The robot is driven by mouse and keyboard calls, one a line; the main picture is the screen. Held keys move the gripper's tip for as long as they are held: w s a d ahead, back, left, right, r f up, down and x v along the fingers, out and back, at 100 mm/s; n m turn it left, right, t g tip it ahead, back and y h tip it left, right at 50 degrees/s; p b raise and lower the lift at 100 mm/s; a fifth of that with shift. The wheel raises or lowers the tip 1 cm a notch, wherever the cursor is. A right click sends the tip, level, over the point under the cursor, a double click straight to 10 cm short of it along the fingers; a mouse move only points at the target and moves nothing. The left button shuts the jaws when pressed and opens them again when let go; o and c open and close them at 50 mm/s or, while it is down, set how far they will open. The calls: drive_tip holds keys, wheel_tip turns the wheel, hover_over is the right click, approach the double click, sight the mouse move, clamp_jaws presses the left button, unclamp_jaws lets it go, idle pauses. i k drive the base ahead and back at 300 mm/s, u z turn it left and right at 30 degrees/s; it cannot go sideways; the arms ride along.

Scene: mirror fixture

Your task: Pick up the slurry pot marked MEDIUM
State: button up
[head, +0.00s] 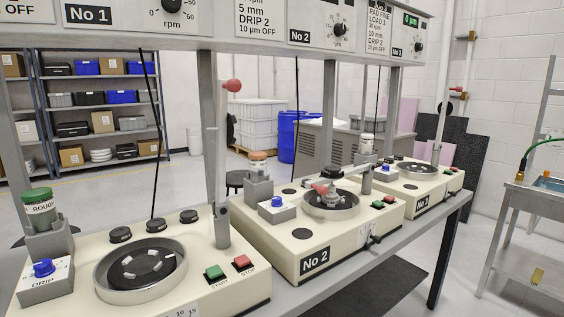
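Three slurry pots stand in grey holders, one at the rear of each polishing machine. The nearest pot (40,208) has a green lid and is marked ROUGH. A pot with an orange lid (258,163) stands on the middle machine, marked No 2 (315,260). A pot with a white lid (366,146) stands on the far machine. The lettering on the orange-lidded and white-lidded pots is too small to read, so I cannot tell by label which is MEDIUM. My gripper is not in view.
The machines stand in a row on a grey bench under an overhead panel beam (270,50). The near machine's upright lever (221,150) rises left of the orange-lidded pot. Blue drip knobs (43,267) and polishing wheels (140,268) sit near the pots. A metal sink (545,195) stands right.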

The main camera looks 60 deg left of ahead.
sight(257, 160)
drive_tip(key=u, duration=0.4)
drive_tip(key=i, duration=1.1)
drive_tip(key=u, duration=1.6)
drive_tip(key=i, duration=0.8)
drive_tip(key=u, duration=0.7)
